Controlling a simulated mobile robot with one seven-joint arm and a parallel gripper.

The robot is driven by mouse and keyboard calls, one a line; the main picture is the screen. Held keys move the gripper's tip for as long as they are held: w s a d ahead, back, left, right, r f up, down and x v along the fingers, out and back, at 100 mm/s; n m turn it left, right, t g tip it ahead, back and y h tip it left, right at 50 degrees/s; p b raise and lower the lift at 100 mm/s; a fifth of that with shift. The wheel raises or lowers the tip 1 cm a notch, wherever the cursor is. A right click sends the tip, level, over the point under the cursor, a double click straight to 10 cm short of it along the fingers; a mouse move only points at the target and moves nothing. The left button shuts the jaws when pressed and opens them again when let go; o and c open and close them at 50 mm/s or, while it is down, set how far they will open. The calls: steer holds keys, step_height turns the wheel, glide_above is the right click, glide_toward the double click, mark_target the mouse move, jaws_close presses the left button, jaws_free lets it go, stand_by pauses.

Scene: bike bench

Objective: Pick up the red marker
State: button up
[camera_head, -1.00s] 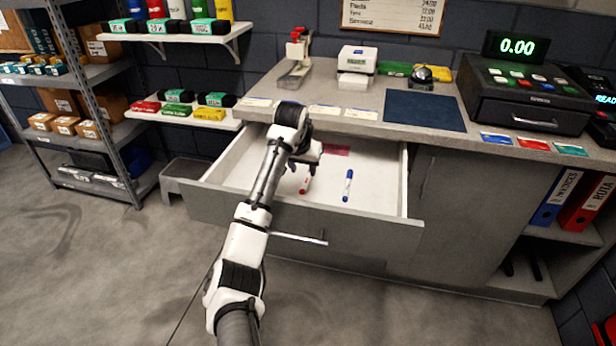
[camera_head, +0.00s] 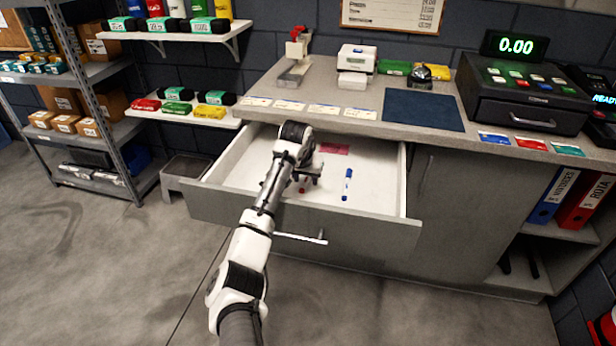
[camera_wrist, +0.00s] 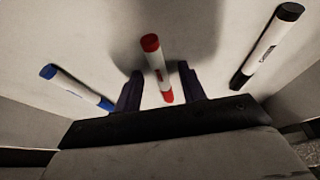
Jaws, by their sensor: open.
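The red marker (camera_wrist: 157,68) lies in the open drawer (camera_head: 375,229). In the wrist view it has a white barrel with a red cap and red end, and its near end lies between my gripper's two dark fingers. My gripper (camera_wrist: 160,92) is open, with one finger on each side of the marker and a gap on both sides.
A blue marker (camera_head: 347,185) lies to the right in the drawer. A black-capped marker (camera_wrist: 267,46) shows at the right of the wrist view, near the drawer wall. A pink item (camera_head: 335,149) lies at the drawer's back. The counter (camera_head: 300,97) overhangs behind.

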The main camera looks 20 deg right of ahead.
steer(key=shift+c, duration=0.2)
jaws_close()
